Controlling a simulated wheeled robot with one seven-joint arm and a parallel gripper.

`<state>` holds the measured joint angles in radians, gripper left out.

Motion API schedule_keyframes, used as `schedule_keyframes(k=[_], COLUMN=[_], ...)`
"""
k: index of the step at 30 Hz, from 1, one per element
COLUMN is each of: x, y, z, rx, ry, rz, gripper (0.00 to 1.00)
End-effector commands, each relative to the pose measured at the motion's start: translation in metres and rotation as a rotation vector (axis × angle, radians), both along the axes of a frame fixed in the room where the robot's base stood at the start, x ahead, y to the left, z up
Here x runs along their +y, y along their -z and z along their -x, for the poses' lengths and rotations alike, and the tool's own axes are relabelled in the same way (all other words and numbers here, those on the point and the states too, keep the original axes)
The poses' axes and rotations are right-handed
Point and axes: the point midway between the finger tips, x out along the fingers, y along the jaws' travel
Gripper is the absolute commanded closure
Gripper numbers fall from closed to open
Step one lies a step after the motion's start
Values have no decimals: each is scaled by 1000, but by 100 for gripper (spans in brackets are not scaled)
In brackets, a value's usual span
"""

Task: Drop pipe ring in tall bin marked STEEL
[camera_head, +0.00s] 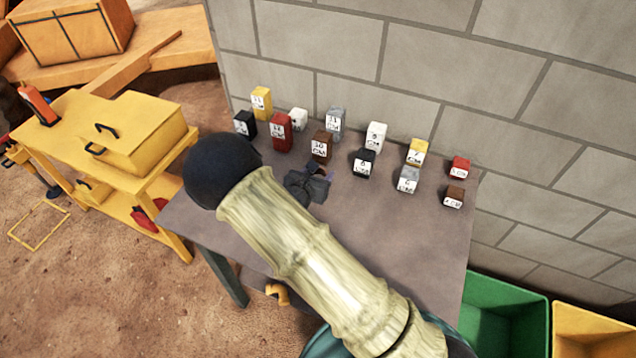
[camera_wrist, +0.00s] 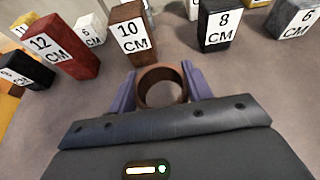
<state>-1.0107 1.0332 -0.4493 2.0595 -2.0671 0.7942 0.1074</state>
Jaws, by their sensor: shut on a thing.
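The brown pipe ring (camera_wrist: 162,72) stands between the two purple fingers of my gripper (camera_wrist: 161,84) in the wrist view, its round opening facing the camera. The fingers are shut on it from both sides. In the head view my gripper (camera_head: 308,186) is over the grey table, just in front of the labelled blocks; my arm covers part of it, and I cannot make out the ring there. No bin with a readable STEEL mark shows. A green bin (camera_head: 508,290) and a yellow bin (camera_head: 590,318) are partly in view at the lower right, cut off by the frame.
The grey table (camera_head: 405,250) stands against a block wall (camera_head: 430,55). Several blocks with centimetre labels stand along its back, including the brown 10 CM block (camera_wrist: 128,32) and black 8 CM block (camera_wrist: 220,25). A yellow cart (camera_head: 125,140) stands left. The table's right front is clear.

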Motion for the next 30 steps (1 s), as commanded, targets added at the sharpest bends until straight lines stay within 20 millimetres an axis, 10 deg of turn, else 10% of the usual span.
schedule_keyframes(k=[25,26,30], x=[0,0,0], y=[45,45,45], z=[0,0,0], rx=[-1,0,0], ry=[0,0,0], rz=[-1,0,0], gripper=[80,47,29])
